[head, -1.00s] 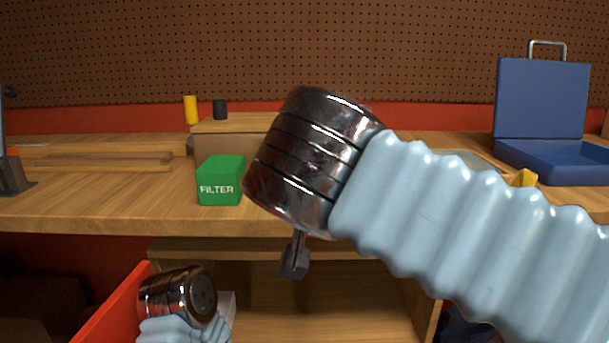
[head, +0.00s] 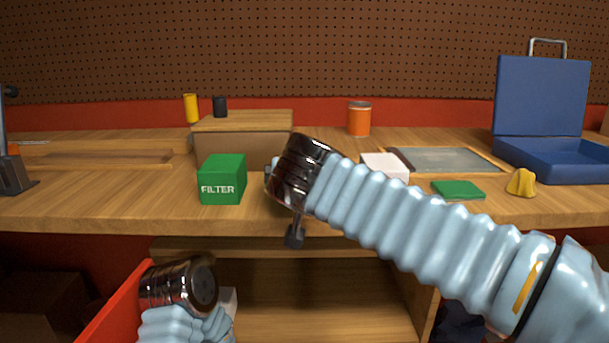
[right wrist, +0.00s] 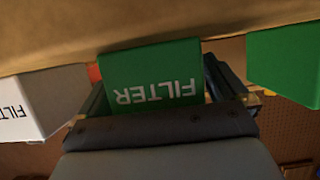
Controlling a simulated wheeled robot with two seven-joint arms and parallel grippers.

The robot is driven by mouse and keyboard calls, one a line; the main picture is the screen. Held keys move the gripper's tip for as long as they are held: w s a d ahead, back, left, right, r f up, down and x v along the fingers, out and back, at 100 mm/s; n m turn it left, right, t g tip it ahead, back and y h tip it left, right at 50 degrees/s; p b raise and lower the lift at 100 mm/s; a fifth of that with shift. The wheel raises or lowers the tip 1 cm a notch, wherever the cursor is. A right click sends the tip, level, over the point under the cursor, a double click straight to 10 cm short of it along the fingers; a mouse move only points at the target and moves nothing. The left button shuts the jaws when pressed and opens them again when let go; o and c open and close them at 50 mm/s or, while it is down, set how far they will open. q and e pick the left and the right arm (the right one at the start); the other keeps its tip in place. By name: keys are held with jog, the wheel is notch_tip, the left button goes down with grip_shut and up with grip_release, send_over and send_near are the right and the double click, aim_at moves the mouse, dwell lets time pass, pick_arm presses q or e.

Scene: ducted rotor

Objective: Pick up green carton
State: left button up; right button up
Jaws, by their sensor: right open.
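A green carton (right wrist: 151,80) marked FILTER is in the middle of the right wrist view, upside down there. My right gripper (right wrist: 155,88) is open with a finger on each side of this carton; I cannot tell whether they touch it.
A white carton (head: 384,167) stands right of my right wrist. A flat green piece (head: 458,190), a yellow piece (head: 521,183) and an open blue case (head: 545,140) are further right. A cardboard box (head: 243,140) and an orange can (head: 359,119) are behind.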

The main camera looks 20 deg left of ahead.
jog(key=c, duration=1.2)
jog(key=shift+r, duration=0.1)
